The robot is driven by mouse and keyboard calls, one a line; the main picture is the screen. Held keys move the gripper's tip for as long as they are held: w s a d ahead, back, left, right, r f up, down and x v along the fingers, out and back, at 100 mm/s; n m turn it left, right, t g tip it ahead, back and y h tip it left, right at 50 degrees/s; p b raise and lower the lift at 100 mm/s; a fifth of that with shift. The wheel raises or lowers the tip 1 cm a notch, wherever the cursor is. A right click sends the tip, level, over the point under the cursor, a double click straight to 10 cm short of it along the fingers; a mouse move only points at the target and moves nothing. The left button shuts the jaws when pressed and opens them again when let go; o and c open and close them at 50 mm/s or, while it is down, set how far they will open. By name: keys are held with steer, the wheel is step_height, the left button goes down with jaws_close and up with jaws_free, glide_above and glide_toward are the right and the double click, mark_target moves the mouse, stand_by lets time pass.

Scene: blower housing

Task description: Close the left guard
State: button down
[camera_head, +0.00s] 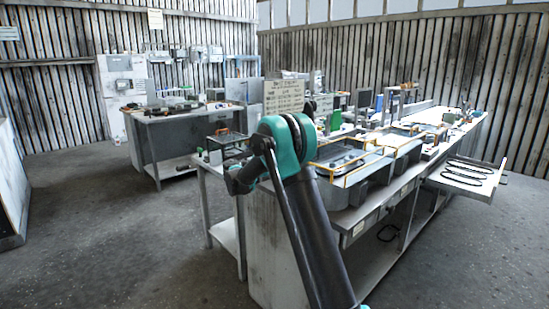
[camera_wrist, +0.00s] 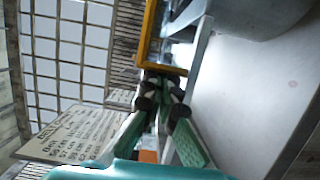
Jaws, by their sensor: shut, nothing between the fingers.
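Two yellow-edged guards show on the long bench in the head view. The left guard (camera_head: 341,169) lies just right of my arm, which hides part of its surroundings; the other guard (camera_head: 404,140) is farther back. I cannot tell how far the left guard is swung. In the wrist view a yellow guard bar (camera_wrist: 147,38) bends at a corner just beyond my gripper (camera_wrist: 163,88). My gripper's dark fingertips are together, empty, close to that corner; I cannot tell whether they touch it. In the head view my gripper cannot be made out clearly.
A sign board with writing (camera_head: 284,96) stands behind my arm and also shows in the wrist view (camera_wrist: 85,133). The long bench (camera_head: 277,240) carries grey housings and small items. A pull-out tray (camera_head: 466,174) with black rings juts out right. The floor at left is clear.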

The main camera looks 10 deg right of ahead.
steer(key=shift+s+d, duration=0.8)
steer(key=shift+s, duration=0.3)
steer(key=shift+s+d, duration=0.8)
steer(key=shift+s, duration=0.25)
